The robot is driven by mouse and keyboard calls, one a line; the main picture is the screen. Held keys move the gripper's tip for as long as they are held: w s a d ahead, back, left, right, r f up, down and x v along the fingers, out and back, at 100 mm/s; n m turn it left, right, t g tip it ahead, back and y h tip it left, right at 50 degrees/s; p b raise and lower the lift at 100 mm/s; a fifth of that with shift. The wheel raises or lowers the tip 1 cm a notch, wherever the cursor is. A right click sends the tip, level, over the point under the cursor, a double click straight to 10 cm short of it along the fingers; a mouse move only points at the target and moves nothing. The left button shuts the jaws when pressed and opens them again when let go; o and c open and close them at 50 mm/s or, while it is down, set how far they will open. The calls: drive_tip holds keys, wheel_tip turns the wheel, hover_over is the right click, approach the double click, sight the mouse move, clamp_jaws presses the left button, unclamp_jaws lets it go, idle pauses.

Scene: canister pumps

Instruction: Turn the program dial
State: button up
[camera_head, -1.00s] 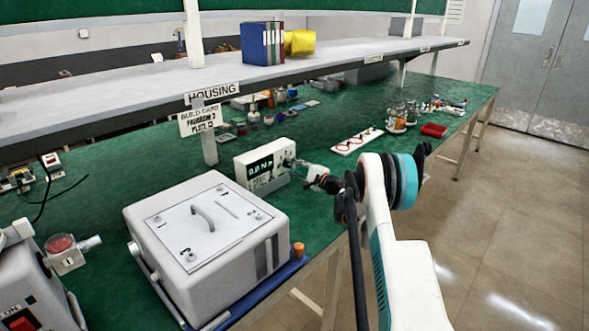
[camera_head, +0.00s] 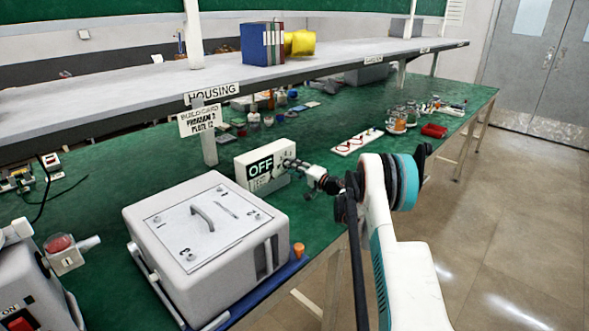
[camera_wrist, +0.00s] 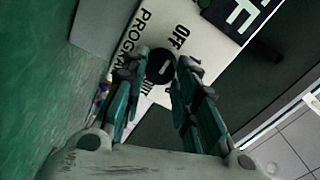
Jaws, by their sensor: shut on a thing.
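In the wrist view the round black program dial (camera_wrist: 160,62) sits on the white panel, beside the printed words PROGRAM and OFF. My gripper (camera_wrist: 161,72) has one finger on each side of the dial and is shut on it. In the head view my gripper (camera_head: 291,164) reaches the right part of the box's front and hides the dial there.
A large grey lidded case (camera_head: 208,237) stands in front of the box on a blue tray (camera_head: 290,272). A shelf (camera_head: 150,84) runs above, with a build card (camera_head: 199,120) hanging from it. A white strip (camera_head: 357,142) and red bin (camera_head: 434,130) lie farther right.

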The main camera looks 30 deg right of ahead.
idle(0.4)
drive_tip(key=o, duration=1)
drive_tip(key=shift+f, duration=0.1)
drive_tip(key=shift+o, duration=0.2)
drive_tip(key=v, duration=0.7)
drive_tip(key=shift+s, duration=0.2)
